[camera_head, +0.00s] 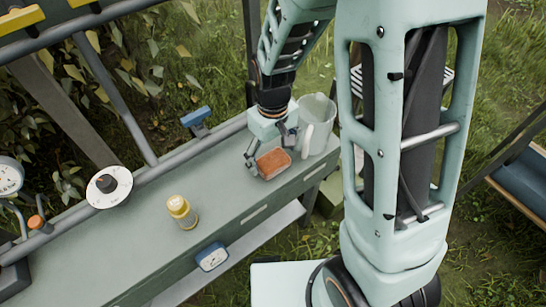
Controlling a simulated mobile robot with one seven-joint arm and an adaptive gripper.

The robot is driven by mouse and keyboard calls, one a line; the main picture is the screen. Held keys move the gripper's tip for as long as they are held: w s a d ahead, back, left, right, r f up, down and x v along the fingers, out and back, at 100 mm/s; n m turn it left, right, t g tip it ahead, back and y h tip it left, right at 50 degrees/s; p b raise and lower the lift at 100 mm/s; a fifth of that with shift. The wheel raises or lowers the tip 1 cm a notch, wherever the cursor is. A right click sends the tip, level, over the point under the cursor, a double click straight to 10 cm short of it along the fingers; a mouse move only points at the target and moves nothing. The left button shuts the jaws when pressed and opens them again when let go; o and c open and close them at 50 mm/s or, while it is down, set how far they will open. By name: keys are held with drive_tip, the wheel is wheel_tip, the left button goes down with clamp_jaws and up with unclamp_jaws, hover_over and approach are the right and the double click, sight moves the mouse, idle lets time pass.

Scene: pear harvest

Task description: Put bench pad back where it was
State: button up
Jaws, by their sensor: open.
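A flat orange-brown pad (273,163), which looks like the bench pad, lies on the grey-green bench (145,238) near its right end. My gripper (267,154) points down at the pad, with its fingers spread. One finger is by the pad's left side and the other is by its upper right. I cannot tell whether the fingers touch the pad. The pad appears to rest on the bench top.
A pale pitcher (318,112) stands just right of my gripper. A yellow jar (182,211) and a white disc with a dark knob (108,186) stand farther left. Bare bench top lies between jar and pad.

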sight(273, 160)
wheel_tip(273, 160, up, 10)
drive_tip(key=p, duration=0.1)
drive_tip(key=shift+r, duration=0.2)
idle(0.3)
